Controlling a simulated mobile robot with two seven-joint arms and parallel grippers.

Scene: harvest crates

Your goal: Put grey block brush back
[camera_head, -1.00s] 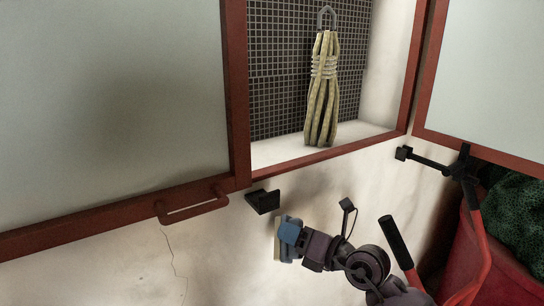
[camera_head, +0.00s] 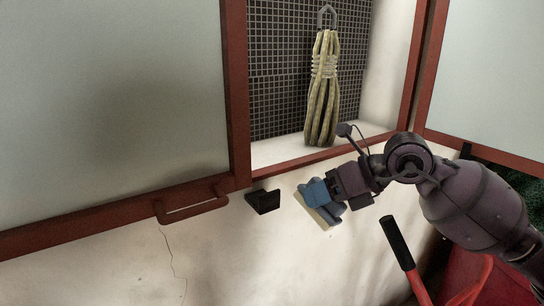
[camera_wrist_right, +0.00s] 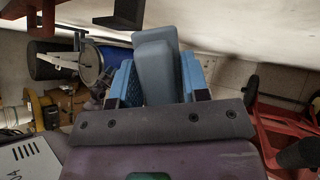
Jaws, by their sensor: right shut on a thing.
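My right gripper (camera_head: 322,197) has blue fingers and is shut on the grey block brush (camera_head: 314,213), a grey-blue block with a pale cream bristle face. The brush is held tilted in front of the white wall, just below the red window frame and to the right of a small black wall bracket (camera_head: 263,201). In the right wrist view the grey block (camera_wrist_right: 158,68) sits between the blue fingers (camera_wrist_right: 160,85), and a black bracket (camera_wrist_right: 118,14) shows at the top. My left gripper is in neither view.
A bundle of pale rope (camera_head: 321,95) hangs in the window niche before a dark mesh. A red handle (camera_head: 192,204) sticks out at the lower left. A black-gripped red tool (camera_head: 398,245) stands below my right arm.

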